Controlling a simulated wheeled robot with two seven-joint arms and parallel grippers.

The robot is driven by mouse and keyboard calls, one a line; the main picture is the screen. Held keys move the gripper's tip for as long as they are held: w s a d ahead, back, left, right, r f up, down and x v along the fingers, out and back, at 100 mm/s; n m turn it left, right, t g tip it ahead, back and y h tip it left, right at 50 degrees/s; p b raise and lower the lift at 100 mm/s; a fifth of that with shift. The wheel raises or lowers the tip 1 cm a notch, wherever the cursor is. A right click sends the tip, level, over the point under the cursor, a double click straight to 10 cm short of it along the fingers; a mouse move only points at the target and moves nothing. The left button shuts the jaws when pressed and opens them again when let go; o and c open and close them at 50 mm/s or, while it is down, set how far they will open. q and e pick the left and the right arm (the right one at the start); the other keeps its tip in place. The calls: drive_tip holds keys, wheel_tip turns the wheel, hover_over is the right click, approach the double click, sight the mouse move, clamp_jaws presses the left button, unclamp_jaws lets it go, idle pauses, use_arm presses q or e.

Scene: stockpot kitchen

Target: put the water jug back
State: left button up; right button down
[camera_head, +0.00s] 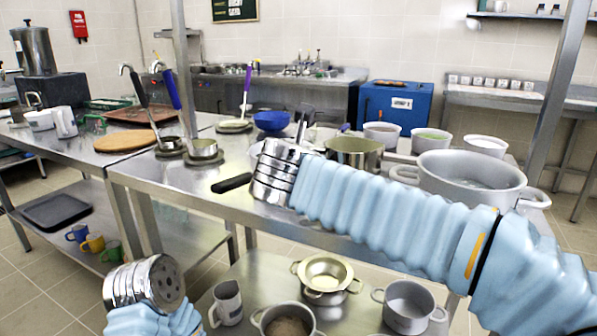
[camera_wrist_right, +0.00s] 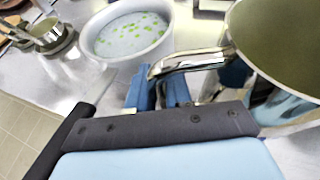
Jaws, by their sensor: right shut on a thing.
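A pale jug with a handle (camera_head: 227,302) stands on the low shelf, and a white jug (camera_head: 65,121) stands on the left table. I cannot tell which is the water jug. My right gripper (camera_wrist_right: 188,78) has its blue fingers shut around the shiny handle (camera_wrist_right: 190,63) of a wide steel vessel. The vessel's olive-toned inside shows in the right wrist view (camera_wrist_right: 290,45), and in the head view the vessel (camera_head: 356,152) is just right of my right wrist. Whether its base touches the counter is hidden. My left wrist shows at the lower left; its fingers are out of view.
A bowl with green bits (camera_wrist_right: 128,32) is close beside the right gripper. A large stockpot (camera_head: 470,180) stands to the right, with smaller pots behind. Ladles (camera_head: 200,150) stand at the left of the counter. Pots (camera_head: 408,307) fill much of the low shelf.

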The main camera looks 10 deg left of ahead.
drive_tip(key=shift+f, duration=0.1)
drive_tip(key=c, duration=1.1)
unclamp_jaws()
drive_tip(key=shift+o, duration=0.2)
drive_tip(key=shift+s+r, duration=0.15)
drive_tip(key=shift+r, duration=0.05)
drive_tip(key=v, duration=1.1)
drive_tip(key=shift+s+b, duration=0.35)
